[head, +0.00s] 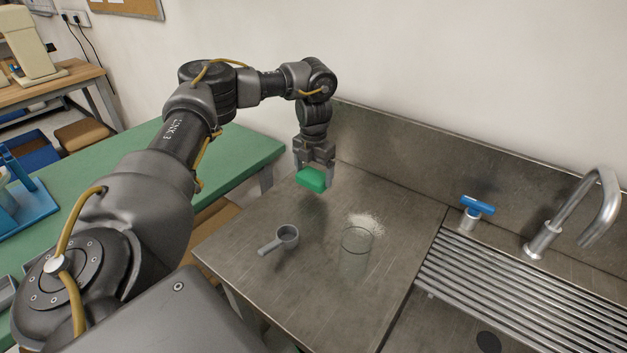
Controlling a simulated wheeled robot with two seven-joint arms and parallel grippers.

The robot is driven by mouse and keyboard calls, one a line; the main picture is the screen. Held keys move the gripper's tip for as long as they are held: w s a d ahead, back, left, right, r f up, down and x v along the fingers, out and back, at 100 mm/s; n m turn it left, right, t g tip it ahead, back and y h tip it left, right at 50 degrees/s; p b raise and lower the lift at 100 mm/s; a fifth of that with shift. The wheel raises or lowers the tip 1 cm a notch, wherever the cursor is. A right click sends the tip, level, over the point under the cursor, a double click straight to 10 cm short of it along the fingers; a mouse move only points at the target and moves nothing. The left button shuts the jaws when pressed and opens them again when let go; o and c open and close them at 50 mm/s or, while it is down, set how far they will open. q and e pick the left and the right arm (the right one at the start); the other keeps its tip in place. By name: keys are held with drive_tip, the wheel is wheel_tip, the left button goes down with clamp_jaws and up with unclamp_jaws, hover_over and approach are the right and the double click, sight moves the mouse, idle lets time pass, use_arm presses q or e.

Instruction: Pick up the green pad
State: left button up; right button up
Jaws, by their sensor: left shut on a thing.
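The green pad (311,180) is a small bright green block between the fingers of my left gripper (314,174). The gripper points down and is shut on the pad. The pad appears to be held above the steel counter (230,245), near its back left part; the exact gap below it is hard to tell. My right gripper is not in view.
A grey scoop (286,236) and a clear glass (356,250) stand on the counter, with white powder (366,222) spilled behind the glass. To the right are a ribbed drainboard (520,290), a blue-handled valve (477,206) and a tap (600,215). A green-topped table (250,150) stands left.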

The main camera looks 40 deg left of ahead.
use_arm(q)
drive_tip(key=s+d+r, duration=0.8)
drive_tip(key=s+r, duration=0.1)
drive_tip(key=s, duration=0.1)
drive_tip(key=shift+s, duration=0.35)
